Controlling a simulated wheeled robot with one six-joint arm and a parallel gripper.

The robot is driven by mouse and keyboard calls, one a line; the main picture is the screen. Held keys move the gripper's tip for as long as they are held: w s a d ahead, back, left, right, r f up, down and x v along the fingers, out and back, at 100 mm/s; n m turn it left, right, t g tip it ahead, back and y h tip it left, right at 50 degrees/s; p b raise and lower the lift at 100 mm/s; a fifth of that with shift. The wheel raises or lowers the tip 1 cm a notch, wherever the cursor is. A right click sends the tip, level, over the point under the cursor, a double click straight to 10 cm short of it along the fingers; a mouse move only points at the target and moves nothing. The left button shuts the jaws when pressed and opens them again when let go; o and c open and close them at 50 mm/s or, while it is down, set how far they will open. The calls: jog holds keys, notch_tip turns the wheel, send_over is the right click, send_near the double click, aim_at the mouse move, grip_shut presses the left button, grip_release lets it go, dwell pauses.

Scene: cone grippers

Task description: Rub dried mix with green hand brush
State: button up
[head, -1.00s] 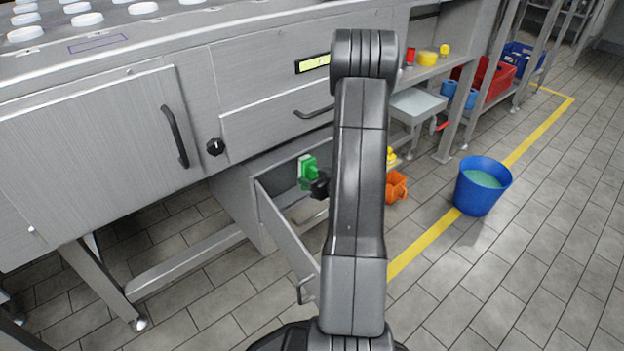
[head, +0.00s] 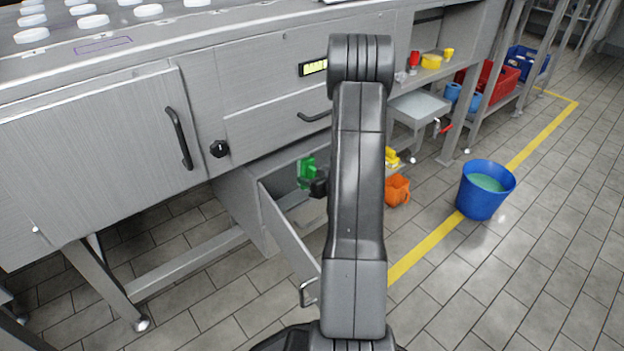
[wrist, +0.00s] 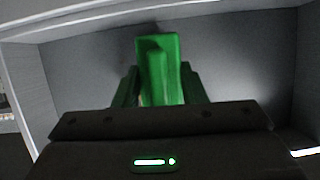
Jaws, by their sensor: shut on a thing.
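The green hand brush (head: 306,174) is in the head view, at the open low compartment under the steel machine. It also fills the middle of the wrist view (wrist: 160,70). My gripper (head: 319,187) is shut on the brush, its fingers on both sides of it in the wrist view (wrist: 158,92). Much of the gripper is hidden behind my arm in the head view. The brush's bristles cannot be made out. I cannot pick out the dried mix in either view.
The compartment's door (head: 290,243) hangs open toward me. An orange jug (head: 397,191) and a yellow item (head: 392,157) are right of my arm. A blue bucket (head: 484,190) with greenish liquid stands on the tiled floor by the yellow line.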

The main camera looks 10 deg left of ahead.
jog(key=shift+w+d+p, duration=0.6)
jog(key=shift+w+d, duration=0.7)
jog(key=shift+w, duration=0.25)
jog(key=shift+a, duration=0.1)
jog(key=shift+s+a+r+b, duration=0.1)
jog(key=shift+s+a+b, duration=0.5)
jog(key=shift+s+a, duration=0.8)
jog(key=shift+r+p, duration=0.6)
jog(key=shift+r, duration=0.25)
jog(key=shift+c, duration=0.7)
jog(key=shift+w+d+f+p, duration=0.15)
jog(key=shift+w+d+p, duration=0.4)
jog(key=shift+w+d, duration=0.9)
jog(key=shift+w+a, duration=0.1)
jog(key=shift+a, duration=0.05)
jog(key=shift+a, duration=0.1)
jog(key=shift+s+a, duration=0.2)
jog(key=shift+s, duration=0.1)
jog(key=shift+s+a+b, duration=0.6)
jog(key=shift+s+a, duration=0.45)
jog(key=shift+s, duration=0.15)
